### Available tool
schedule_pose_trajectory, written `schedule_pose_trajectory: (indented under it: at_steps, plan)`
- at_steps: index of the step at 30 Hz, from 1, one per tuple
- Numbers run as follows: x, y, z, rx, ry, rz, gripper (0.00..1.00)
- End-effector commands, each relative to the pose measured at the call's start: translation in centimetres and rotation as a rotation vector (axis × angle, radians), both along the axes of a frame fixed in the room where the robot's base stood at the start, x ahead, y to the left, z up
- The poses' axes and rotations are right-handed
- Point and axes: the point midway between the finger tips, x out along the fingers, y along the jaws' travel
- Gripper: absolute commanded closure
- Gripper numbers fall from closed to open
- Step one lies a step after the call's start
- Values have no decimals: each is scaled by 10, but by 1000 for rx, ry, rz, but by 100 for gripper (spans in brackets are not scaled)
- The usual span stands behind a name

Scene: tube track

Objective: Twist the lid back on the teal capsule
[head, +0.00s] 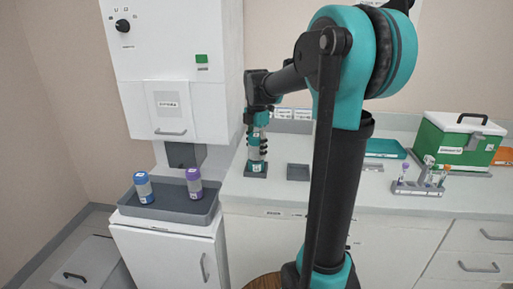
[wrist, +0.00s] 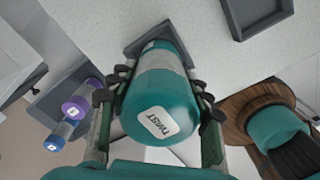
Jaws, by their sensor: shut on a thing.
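The teal capsule (wrist: 156,70) stands upright in a small dark square holder (head: 256,170) on the counter, with a pale band around its middle. Its teal lid (wrist: 160,118), labelled "TWIST", is at its top, nearest the wrist camera, in line with the body. My gripper (wrist: 158,96) points down over it, with one finger on each side, shut on the capsule near the lid. In the head view my gripper (head: 256,146) hides much of the capsule. I cannot tell how tightly the lid sits.
An empty dark square tray (head: 298,172) lies right of the holder. Blue-capped (head: 143,187) and purple-capped (head: 194,184) capsules stand in a grey tray (head: 168,212) at left, below a white machine (head: 185,65). A tube rack (head: 418,188) and green case (head: 458,140) stand at right.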

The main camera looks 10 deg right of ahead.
Motion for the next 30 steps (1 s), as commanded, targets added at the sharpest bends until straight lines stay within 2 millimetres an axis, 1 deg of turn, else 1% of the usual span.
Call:
schedule_pose_trajectory:
  at_steps: [16, 30]
  plan:
    - [0, 0, -1, 0, 0, 0, 84]
    - [0, 0, -10, 0, 0, 0, 84]
